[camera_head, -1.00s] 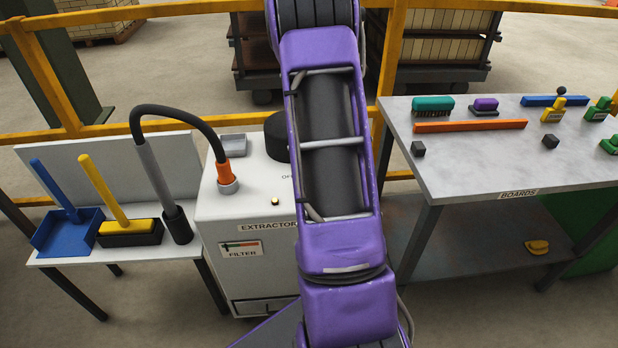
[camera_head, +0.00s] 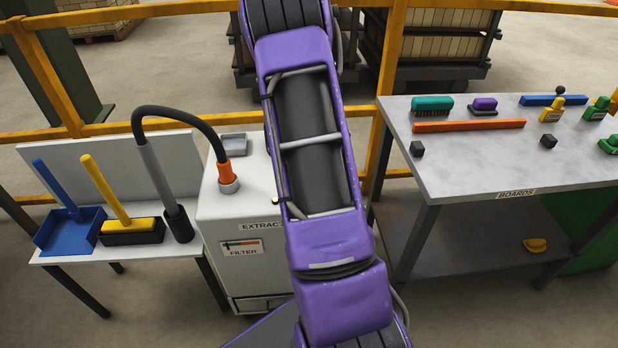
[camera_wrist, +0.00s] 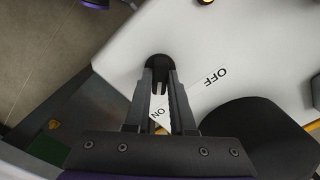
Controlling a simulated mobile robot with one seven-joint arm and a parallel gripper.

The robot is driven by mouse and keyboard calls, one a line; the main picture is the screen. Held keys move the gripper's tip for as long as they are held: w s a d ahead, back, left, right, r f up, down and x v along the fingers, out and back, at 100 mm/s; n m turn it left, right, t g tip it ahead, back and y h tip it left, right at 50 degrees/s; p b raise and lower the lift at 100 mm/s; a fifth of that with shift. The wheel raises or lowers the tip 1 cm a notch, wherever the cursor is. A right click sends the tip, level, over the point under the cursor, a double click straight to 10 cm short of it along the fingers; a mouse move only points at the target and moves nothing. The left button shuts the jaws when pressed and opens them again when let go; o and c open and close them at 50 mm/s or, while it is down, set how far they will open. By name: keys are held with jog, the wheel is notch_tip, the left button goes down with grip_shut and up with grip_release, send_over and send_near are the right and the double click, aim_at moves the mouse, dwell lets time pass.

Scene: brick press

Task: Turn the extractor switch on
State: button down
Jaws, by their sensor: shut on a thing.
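The white extractor cabinet (camera_head: 212,207) stands left of my arm in the head view, its label partly covered. Its switch is hidden behind my purple arm there. In the wrist view the black switch (camera_wrist: 157,61) is on the white top (camera_wrist: 190,40), close to its edge. My gripper (camera_wrist: 160,80) is shut on it, with the dark fingers on either side. The OFF label (camera_wrist: 215,77) is right of the fingers. The ON label (camera_wrist: 157,114) shows between them. I cannot tell which label the switch points to.
A large black round part (camera_wrist: 258,130) is close on the right in the wrist view. A hose (camera_head: 150,155) with an orange end (camera_head: 225,172) rises from the cabinet. A side table (camera_head: 72,258) is left, and the boards table (camera_head: 470,165) is right.

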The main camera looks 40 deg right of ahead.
dwell(0.3)
jog(key=c, duration=0.8)
grip_release()
jog(key=shift+o, duration=0.2)
notch_tip(320, 180, up, 18)
jog(key=p, duration=0.2)
jog(key=shift+f, duration=0.25)
